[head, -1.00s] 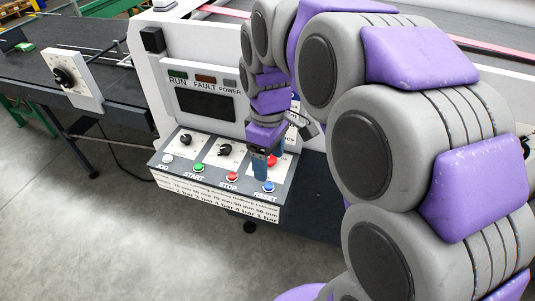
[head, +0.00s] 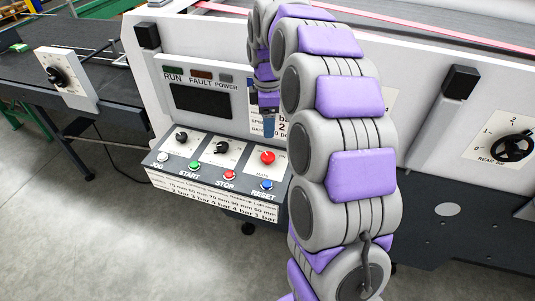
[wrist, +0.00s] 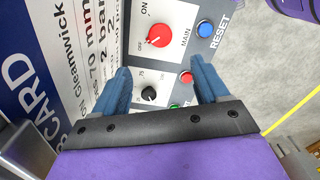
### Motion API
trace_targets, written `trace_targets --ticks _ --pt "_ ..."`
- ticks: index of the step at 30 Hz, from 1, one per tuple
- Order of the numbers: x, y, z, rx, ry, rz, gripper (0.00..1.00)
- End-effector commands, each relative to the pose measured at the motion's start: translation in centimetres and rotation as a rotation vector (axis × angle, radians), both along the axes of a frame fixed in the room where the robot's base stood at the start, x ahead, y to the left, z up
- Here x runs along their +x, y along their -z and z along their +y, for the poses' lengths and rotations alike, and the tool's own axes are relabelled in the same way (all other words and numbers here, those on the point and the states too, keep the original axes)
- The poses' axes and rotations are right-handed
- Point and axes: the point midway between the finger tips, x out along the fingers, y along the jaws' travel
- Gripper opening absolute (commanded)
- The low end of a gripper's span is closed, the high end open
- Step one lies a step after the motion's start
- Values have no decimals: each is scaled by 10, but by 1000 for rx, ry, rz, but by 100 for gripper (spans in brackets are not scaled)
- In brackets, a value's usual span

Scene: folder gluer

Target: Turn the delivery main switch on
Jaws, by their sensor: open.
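The red MAIN switch (head: 267,157) is a round knob at the right of the control panel (head: 216,150). It also shows in the wrist view (wrist: 158,36), on a white plate marked ON and OFF. A pale mark on the knob seems to face the OFF side. My gripper (head: 269,128) is above and behind the red knob in the head view, apart from it. In the wrist view my gripper's two blue fingers (wrist: 162,70) are spread with nothing between them. Nothing hides the knob in either view.
Black knobs (head: 181,138) and green START (head: 194,166), red STOP (head: 230,174) and blue RESET (head: 267,184) buttons sit close by. A dark screen (head: 202,102) is behind. Another dial (head: 512,147) is at the right. Grey floor in front is open.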

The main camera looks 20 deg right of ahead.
Motion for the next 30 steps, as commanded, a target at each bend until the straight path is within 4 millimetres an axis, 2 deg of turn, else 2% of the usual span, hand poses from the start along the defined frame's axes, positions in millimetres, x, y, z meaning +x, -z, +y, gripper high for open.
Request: trace_targets --ticks 1,6,16,22,30 --pt "-1 13 0 1 1 5 74" --pt "-2 47 0 1 1 6 74" --pt "-1 107 0 0 1 1 74" --pt "0 127 0 0 1 -2 74" --pt "0 132 0 0 1 -3 74"
